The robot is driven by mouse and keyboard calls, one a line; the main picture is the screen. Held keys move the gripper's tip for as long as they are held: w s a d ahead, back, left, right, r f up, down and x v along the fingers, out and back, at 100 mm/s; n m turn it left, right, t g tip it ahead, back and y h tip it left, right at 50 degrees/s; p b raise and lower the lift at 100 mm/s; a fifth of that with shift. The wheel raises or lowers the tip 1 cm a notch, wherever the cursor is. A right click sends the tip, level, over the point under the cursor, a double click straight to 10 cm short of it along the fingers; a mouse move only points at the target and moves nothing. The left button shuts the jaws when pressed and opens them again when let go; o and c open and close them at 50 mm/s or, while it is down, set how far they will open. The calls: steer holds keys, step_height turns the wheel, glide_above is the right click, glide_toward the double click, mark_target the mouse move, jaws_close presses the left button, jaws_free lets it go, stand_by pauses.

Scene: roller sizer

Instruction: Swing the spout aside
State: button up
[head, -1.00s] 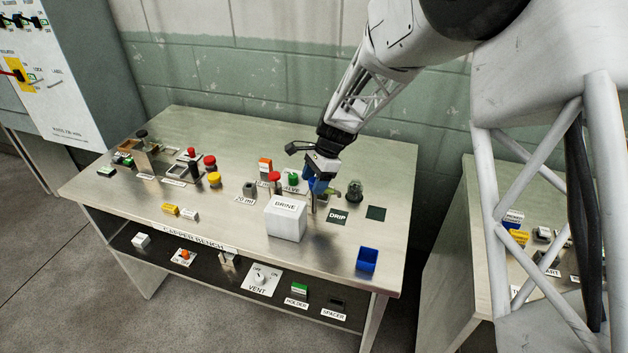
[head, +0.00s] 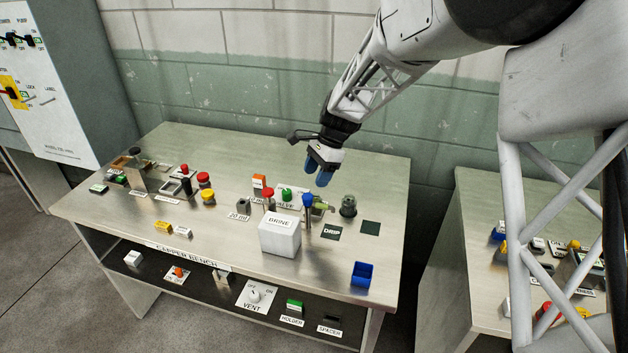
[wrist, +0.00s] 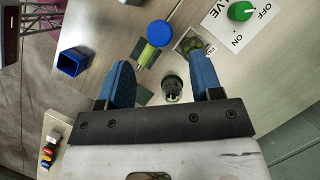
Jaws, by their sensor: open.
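A thin post with a blue cap (head: 308,200) stands on the bench behind the white BRINE box (head: 280,237). A yellow-green piece (head: 326,208), probably the spout, shows just right of the cap. In the wrist view the blue cap (wrist: 160,33) is seen from above, with the yellow-green piece (wrist: 148,54) beside it. My gripper (head: 320,175) has blue fingers and is above and slightly behind the post. Touching is not visible.
A dark domed jar (head: 348,206) stands right of the post. A green valve knob (head: 286,194) and a red-capped item (head: 268,196) are to its left. The DRIP square (head: 331,232) and a blue bin (head: 362,275) are to the front right. The front right bench surface is mostly clear.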

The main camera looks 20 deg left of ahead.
steer(key=c, duration=0.3)
steer(key=shift+w+d+n, duration=0.2)
steer(key=shift+w+n, duration=0.3)
steer(key=c, duration=0.5)
steer(key=w+d+n+h, duration=0.1)
steer(key=w+n, duration=0.1)
steer(key=w+d+n+g+h, duration=0.1)
steer(key=w+n, duration=0.2)
steer(key=w+d+n+g+h, duration=0.1)
steer(key=w+d+n, duration=0.1)
steer(key=n, duration=0.1)
steer(key=shift+w, duration=0.4)
jaws_close()
steer(key=shift+w+d+n, duration=0.2)
steer(key=shift+w+n, duration=0.15)
steer(key=shift+n, duration=0.05)
